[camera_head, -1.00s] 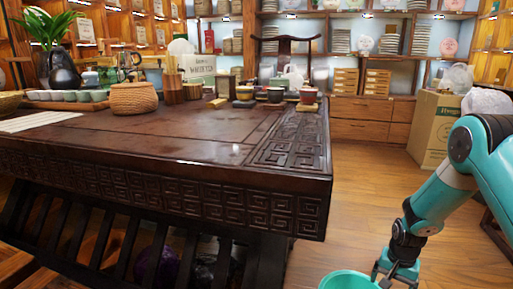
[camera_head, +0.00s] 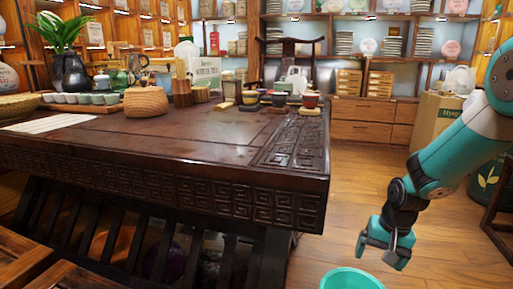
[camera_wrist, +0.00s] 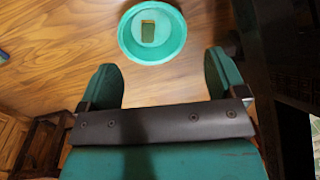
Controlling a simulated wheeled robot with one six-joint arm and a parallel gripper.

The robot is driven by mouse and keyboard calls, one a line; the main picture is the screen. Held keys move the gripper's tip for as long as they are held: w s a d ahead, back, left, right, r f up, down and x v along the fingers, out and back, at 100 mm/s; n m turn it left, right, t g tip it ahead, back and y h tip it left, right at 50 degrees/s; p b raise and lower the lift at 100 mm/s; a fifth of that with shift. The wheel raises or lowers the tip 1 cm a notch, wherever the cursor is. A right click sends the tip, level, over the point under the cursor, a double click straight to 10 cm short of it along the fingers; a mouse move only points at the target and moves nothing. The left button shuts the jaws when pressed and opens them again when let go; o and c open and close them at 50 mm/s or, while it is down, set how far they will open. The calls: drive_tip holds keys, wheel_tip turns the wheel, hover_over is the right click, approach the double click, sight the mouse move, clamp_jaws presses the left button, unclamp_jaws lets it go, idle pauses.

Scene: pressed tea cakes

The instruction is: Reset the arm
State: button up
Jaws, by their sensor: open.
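My gripper (camera_head: 380,248) is at the lower right of the head view, in the air above the floor and to the right of the table. In the wrist view my gripper (camera_wrist: 162,85) shows two teal fingers spread apart with only floor between them. A teal bucket (camera_head: 352,279) stands on the floor below and left of my gripper, cut off by the frame's bottom edge. In the wrist view the bucket (camera_wrist: 128,40) lies beyond the fingertips, with a small brownish block-like thing inside it. My gripper is apart from the bucket.
A dark carved table (camera_head: 190,145) fills the left and middle. It bears cups, a woven basket (camera_head: 146,101) and tea ware. A cardboard box (camera_head: 432,118) and a dark bin (camera_head: 484,183) stand behind my arm. Wooden floor (camera_head: 345,190) is clear right of the table.

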drive_tip(key=s+a+r+n+y+p, duration=0.1)
drive_tip(key=s+a+r+n, duration=0.1)
drive_tip(key=s+a+r, duration=0.35)
drive_tip(key=s+a+r+n+y+p, duration=0.1)
drive_tip(key=s+a+r+n, duration=0.15)
drive_tip(key=r, duration=0.55)
drive_tip(key=s+a+r+n+y+p, duration=0.1)
drive_tip(key=s+a+r+n, duration=0.3)
drive_tip(key=s, duration=0.5)
drive_tip(key=s+a+r+n+p, duration=0.1)
drive_tip(key=s+a+r+n, duration=0.2)
drive_tip(key=s+r, duration=0.45)
wheel_tip(320, 180, up, 37)
drive_tip(key=s+p, duration=0.1)
drive_tip(key=p, duration=3.7)
drive_tip(key=shift+s+d+f+g, duration=0.15)
drive_tip(key=shift+s+f+g, duration=0.05)
drive_tip(key=shift+g, duration=0.1)
